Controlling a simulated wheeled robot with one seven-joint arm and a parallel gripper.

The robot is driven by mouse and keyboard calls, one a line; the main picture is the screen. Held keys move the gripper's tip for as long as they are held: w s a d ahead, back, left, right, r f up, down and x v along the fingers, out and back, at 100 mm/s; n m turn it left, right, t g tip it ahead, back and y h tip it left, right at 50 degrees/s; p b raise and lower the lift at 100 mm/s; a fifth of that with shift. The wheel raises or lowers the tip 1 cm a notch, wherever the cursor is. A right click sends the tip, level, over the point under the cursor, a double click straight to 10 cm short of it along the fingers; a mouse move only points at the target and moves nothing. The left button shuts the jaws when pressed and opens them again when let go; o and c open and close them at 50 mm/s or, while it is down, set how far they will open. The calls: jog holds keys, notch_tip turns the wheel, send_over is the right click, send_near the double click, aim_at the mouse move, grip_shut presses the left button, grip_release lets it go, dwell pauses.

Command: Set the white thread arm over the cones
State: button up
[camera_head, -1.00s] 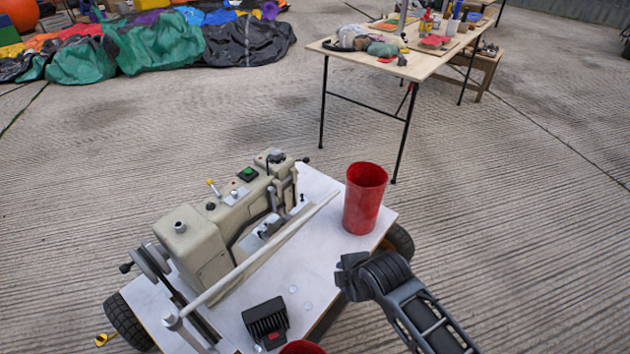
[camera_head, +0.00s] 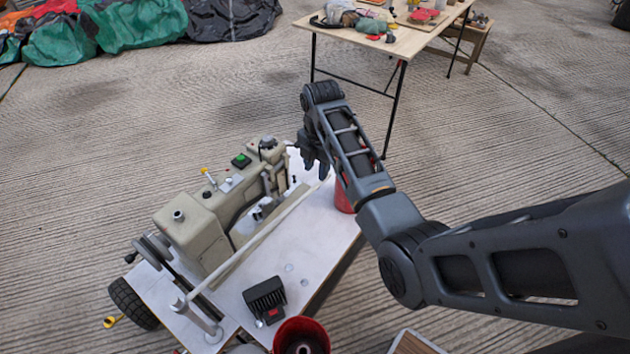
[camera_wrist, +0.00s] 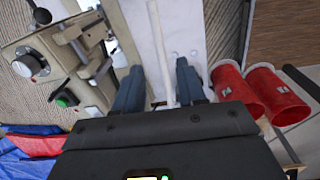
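The white thread arm (camera_head: 250,243) is a long thin rod slanting over the white tabletop, from a metal post at the front left towards the far right end, in front of the sewing machine. My gripper (camera_head: 316,172) is over its far right end, partly hidden by my own arm. In the wrist view the white rod (camera_wrist: 161,50) runs between the two fingers of my gripper (camera_wrist: 160,85), which stand apart with gaps on both sides. I cannot make out any cones clearly.
The beige sewing machine (camera_head: 205,228) lies along the rod's left. A red cup (camera_head: 343,197) is half hidden behind my arm; another red cup (camera_head: 301,337) is at the front. A black block (camera_head: 264,297) sits on the tabletop. A wooden table (camera_head: 440,22) stands behind.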

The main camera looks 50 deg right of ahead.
aim_at(315, 186)
jog(key=shift+w+f, duration=0.2)
jog(key=shift+f, duration=2.95)
grip_shut()
